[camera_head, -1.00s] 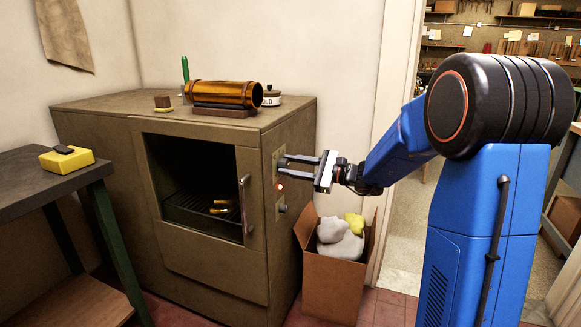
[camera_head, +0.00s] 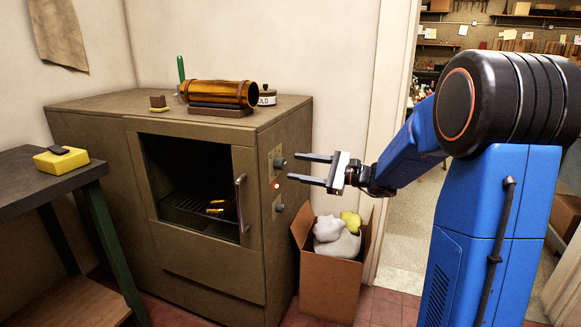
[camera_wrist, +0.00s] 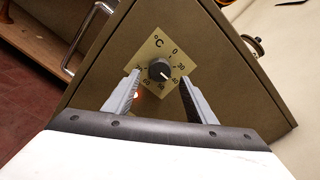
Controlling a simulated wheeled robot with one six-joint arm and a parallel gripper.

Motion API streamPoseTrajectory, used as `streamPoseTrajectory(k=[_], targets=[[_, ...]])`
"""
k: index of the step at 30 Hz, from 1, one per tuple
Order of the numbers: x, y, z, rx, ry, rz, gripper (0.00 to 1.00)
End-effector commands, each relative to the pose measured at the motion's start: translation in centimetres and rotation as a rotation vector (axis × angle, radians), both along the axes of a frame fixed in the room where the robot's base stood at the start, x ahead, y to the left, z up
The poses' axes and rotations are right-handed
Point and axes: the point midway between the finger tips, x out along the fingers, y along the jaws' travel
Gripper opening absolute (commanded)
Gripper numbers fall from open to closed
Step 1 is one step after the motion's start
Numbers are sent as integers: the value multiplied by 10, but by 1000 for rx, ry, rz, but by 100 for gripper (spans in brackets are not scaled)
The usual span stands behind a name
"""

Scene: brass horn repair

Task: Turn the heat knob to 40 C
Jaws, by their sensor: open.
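The dark round heat knob (camera_head: 280,163) is on the side panel of the brown oven (camera_head: 215,265). In the wrist view the knob (camera_wrist: 159,69) sits on a pale diamond-shaped dial plate (camera_wrist: 154,43) marked °C with numbers around it. A light mark on the knob points to the lower right, toward the 40. My gripper (camera_head: 294,167) is open and empty, a short way to the right of the knob. In the wrist view its two fingers (camera_wrist: 160,78) show either side of the knob, apart from it.
A lit red lamp (camera_head: 276,185) and a lower knob (camera_head: 280,208) are under the heat knob. A cardboard box (camera_head: 328,285) with cloths stands beside the oven. The oven's door handle (camera_head: 241,203) juts out at the front.

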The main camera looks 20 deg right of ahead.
Motion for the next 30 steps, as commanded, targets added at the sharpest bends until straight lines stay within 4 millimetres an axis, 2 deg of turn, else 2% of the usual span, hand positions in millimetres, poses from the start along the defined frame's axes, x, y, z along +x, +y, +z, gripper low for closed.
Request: streamPoseTrajectory(k=[3, 18, 24, 30], targets=[[-12, -18, 0, 0, 0, -4, 51], [-60, -83, -1, -1, 2, -3, 51], [-71, -99, -1, -1, 2, -1, 51], [-75, -103, -1, 0, 1, -1, 51]])
